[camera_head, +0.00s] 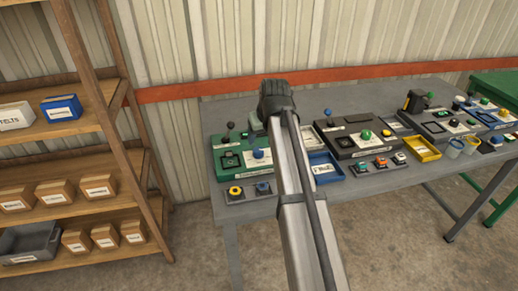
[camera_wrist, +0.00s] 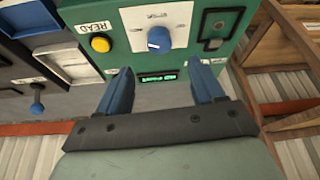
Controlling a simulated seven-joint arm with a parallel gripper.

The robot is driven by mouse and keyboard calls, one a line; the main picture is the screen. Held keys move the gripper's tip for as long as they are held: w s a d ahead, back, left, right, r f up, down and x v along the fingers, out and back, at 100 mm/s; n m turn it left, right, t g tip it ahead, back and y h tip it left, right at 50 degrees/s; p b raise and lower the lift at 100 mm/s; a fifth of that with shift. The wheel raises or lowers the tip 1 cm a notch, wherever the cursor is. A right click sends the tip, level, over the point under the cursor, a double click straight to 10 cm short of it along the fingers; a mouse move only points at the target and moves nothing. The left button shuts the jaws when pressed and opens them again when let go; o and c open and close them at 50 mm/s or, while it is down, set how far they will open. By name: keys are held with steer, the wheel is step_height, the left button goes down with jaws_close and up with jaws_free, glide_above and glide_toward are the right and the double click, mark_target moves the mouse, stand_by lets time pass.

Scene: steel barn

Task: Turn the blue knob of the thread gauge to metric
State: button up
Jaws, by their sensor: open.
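A blue round knob (camera_wrist: 159,39) with a white mark sits on a white scale plate on a green device (camera_wrist: 230,20). The mark points to the lower left in the wrist view. The plate's print is too small to read. In the head view the green device (camera_head: 228,172) stands at the table's left end, its blue knob (camera_head: 258,153) just left of my arm. My gripper (camera_wrist: 162,76) has blue fingers, is open and empty, and its fingertips are apart from the knob, on the display side of it. My arm hides most of the gripper in the head view.
A yellow button (camera_wrist: 100,43) marked READ and a lit green display (camera_wrist: 158,77) are close to the knob. A dark device (camera_head: 350,140) and a blue tray (camera_head: 323,168) stand to the right on the grey table (camera_head: 300,101). Wooden shelves (camera_head: 75,150) stand left.

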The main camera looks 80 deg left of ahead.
mark_target(259, 150)
steer(key=x, duration=0.8)
steer(key=shift+f, duration=0.3)
steer(key=shift+c, duration=0.2)
steer(key=c, duration=1)
steer(key=shift+m, duration=0.3)
steer(key=m+t, duration=0.1)
steer(key=m, duration=0.1)
steer(key=m+t, duration=0.1)
steer(key=m, duration=0.2)
steer(key=shift+s+a+m, duration=0.15)
steer(key=shift+s+m, duration=0.05)
steer(key=shift+m, duration=0.1)
steer(key=m+t+h, duration=0.1)
steer(key=m, duration=0.2)
steer(key=m+t+h, duration=0.1)
steer(key=m, duration=0.2)
steer(key=shift+s+a, duration=0.1)
steer(key=shift+m, duration=0.4)
